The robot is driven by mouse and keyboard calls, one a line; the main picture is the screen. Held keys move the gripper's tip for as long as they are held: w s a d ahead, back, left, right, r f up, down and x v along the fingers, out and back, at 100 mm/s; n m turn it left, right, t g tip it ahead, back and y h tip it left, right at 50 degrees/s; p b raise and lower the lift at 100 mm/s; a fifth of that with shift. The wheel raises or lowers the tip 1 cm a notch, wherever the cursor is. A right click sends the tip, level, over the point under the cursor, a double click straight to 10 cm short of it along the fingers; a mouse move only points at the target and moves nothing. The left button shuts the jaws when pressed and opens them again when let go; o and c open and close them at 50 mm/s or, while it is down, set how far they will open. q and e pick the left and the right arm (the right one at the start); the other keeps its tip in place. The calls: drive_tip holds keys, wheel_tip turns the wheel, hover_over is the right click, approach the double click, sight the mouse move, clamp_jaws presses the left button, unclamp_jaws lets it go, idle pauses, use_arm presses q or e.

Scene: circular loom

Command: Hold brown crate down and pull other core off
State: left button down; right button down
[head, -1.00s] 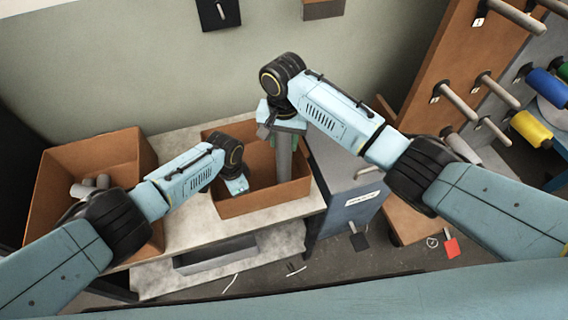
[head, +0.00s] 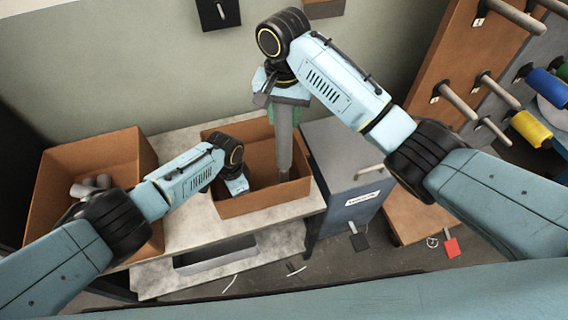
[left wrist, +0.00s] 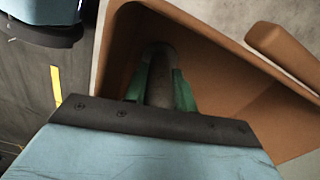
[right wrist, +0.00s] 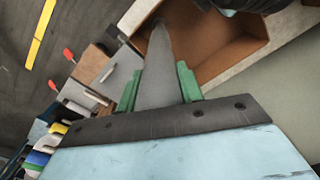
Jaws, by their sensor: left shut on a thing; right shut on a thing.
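The brown crate (head: 262,205) stands open-topped on the grey bench. My right gripper (head: 283,108) is above it, shut on a long grey core (head: 284,150) that points down into the crate. In the right wrist view green fingers (right wrist: 160,88) clasp this core (right wrist: 158,65); I cannot tell whether its lower end touches anything. My left gripper (head: 238,186) is low inside the crate near its left side. In the left wrist view its green fingers (left wrist: 160,90) are shut on a second grey, round piece (left wrist: 158,72), probably another core, inside the crate (left wrist: 215,60).
A larger brown bin (head: 105,155) with several grey cores (head: 90,186) stands at left. A blue-grey cabinet (head: 345,180) is close to the crate's right. A peg board (head: 455,70) with coloured spools (head: 532,128) is farther right. The wall is behind.

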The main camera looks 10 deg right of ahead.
drive_tip(key=shift+r, duration=0.1)
wheel_tip(320, 180, up, 8)
idle(0.9)
idle(0.4)
use_arm(q)
drive_tip(key=c, duration=1.1)
unclamp_jaws()
drive_tip(key=shift+r, duration=0.15)
